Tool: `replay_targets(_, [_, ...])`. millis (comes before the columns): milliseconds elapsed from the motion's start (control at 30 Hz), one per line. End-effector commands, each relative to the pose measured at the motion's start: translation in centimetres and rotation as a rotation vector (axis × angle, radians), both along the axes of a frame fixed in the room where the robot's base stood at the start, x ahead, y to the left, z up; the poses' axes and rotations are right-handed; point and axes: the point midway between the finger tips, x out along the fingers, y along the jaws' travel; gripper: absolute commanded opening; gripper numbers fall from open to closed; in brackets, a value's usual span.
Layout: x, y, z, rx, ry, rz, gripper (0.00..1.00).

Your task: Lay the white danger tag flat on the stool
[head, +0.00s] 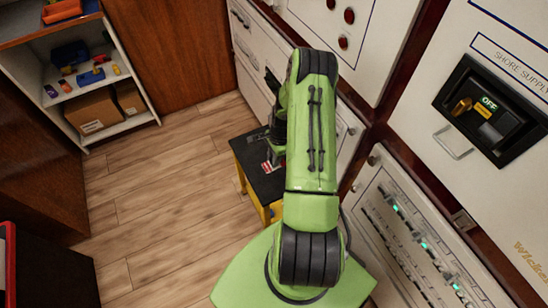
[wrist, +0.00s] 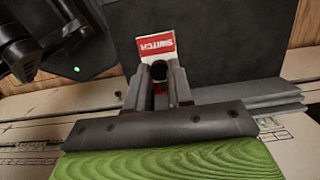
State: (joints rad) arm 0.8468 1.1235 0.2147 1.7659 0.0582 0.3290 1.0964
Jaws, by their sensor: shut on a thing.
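My gripper (wrist: 160,85) is shut on the tag's near end; the far part sticks out past the fingertips. The stool has a black top (head: 262,184) and yellow legs, and my arm covers its right side. In the wrist view the black top (wrist: 225,40) lies behind the tag. I cannot tell whether the tag touches it.
Cabinet fronts (head: 247,60) and a breaker panel (head: 412,235) stand close by the stool. An open shelf (head: 97,100) with boxes and small coloured items is at the upper left. The wooden floor (head: 160,185) left of the stool is clear.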

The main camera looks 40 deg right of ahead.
Motion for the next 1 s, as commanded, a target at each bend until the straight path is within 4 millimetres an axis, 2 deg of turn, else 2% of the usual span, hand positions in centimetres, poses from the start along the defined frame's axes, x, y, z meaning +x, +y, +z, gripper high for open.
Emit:
replay_targets(33, [0.0, 0.0, -1.0, 0.000, 0.001, 0.000, 0.00])
replay_targets(200, [0.0, 0.0, -3.5, -0.001, 0.001, 0.000, 0.00])
replay_targets(533, [0.0, 0.0, -7.8, -0.001, 0.001, -0.001, 0.00])
replay_targets(1000, [0.0, 0.0, -8.1, -0.001, 0.000, -0.001, 0.00])
